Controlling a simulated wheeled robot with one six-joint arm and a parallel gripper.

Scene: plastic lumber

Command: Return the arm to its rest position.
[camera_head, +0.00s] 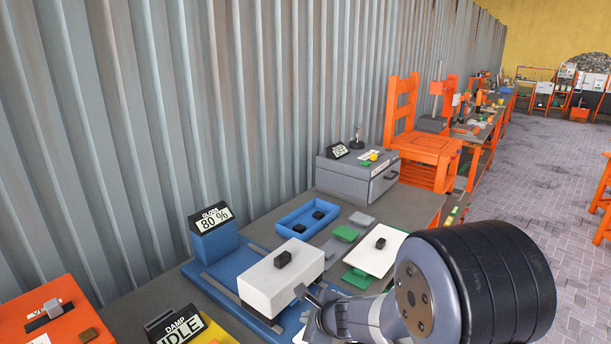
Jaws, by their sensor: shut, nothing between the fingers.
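My arm comes in from the lower right, with a large black ribbed joint and a grey link. My gripper (304,293) is at the end of the grey link, low in the middle of the view. It is shut and holds nothing. Its tips are close to the right front side of a white block with a black knob (278,280). I cannot tell whether they touch it. The lower part of the gripper is partly hidden by my own arm.
The white block is on a blue gloss station (213,268) reading 80 %. A blue tray (307,219), a white plate with a black knob (374,250) and a grey box (357,177) stand behind. An orange chair (428,143) and corrugated wall (200,120) border the bench.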

